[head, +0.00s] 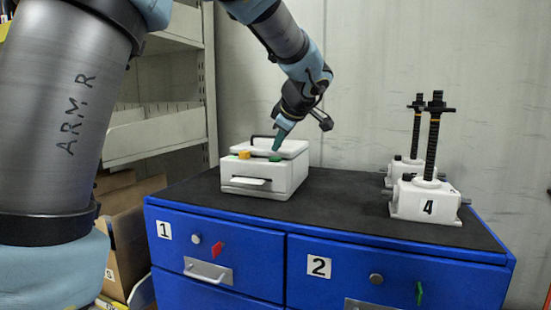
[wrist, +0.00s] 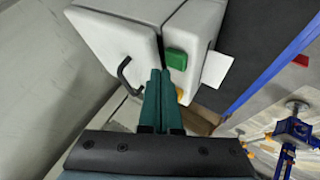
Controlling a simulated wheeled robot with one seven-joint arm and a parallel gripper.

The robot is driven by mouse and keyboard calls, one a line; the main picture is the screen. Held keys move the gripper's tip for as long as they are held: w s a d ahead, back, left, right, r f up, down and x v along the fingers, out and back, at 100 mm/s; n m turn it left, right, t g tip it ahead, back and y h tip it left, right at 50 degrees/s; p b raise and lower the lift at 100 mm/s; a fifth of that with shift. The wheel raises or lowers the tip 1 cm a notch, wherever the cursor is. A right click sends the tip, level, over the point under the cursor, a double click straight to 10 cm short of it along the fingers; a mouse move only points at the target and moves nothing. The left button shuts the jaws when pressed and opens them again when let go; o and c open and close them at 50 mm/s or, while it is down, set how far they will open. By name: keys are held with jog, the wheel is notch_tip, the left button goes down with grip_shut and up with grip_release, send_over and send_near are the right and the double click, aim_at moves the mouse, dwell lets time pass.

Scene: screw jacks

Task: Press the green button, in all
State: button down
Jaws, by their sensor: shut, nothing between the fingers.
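A white printer-like box (head: 265,172) stands on the black top of a blue cabinet. On its front top edge are a green button (head: 276,159) and an orange button (head: 244,155). My gripper (head: 277,148) is shut and empty, its teal fingers pointing down close above the green button in the head view. In the wrist view my gripper (wrist: 160,74) lies over the box beside the green button (wrist: 176,59). The fingers partly hide the orange button (wrist: 180,95). I cannot tell whether the fingertips touch the box.
Two white screw jacks stand at the right, the nearer (head: 428,200) marked 4. The blue cabinet (head: 262,235) has numbered drawers with a red and a green tag. A paper sheet (head: 245,182) sticks out of the box's front. Shelves (head: 155,135) stand left; the black top between box and jacks is clear.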

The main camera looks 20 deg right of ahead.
aim_at(278, 158)
jog(key=shift+r, duration=0.1)
jog(key=shift+r+p, duration=0.85)
jog(key=shift+r, duration=1.55)
jog(key=a+f+m+g, duration=0.1)
jog(key=a+f, duration=0.3)
jog(key=a, duration=0.2)
jog(key=a+f+m+g, duration=0.1)
jog(key=a+f+m, duration=0.1)
jog(key=a+f, duration=0.3)
jog(key=a+f+m+g+y, duration=0.1)
jog(key=a+f+g, duration=0.1)
jog(key=a+f, duration=0.3)
jog(key=shift+s+a+m, duration=0.2)
jog(key=shift+a+m, duration=0.2)
jog(key=shift+a, duration=0.8)
jog(key=s+a+f+m+g, duration=0.1)
jog(key=s+a+f+m, duration=0.1)
jog(key=s+a+f, duration=0.4)
jog(key=s+a+f+m+g, duration=0.2)
jog(key=s+a+f, duration=0.4)
jog(key=a, duration=0.5)
jog(key=shift+s+f+m+g+h, duration=0.15)
jog(key=shift+s+m+g+h, duration=0.25)
jog(key=shift+s, duration=0.45)
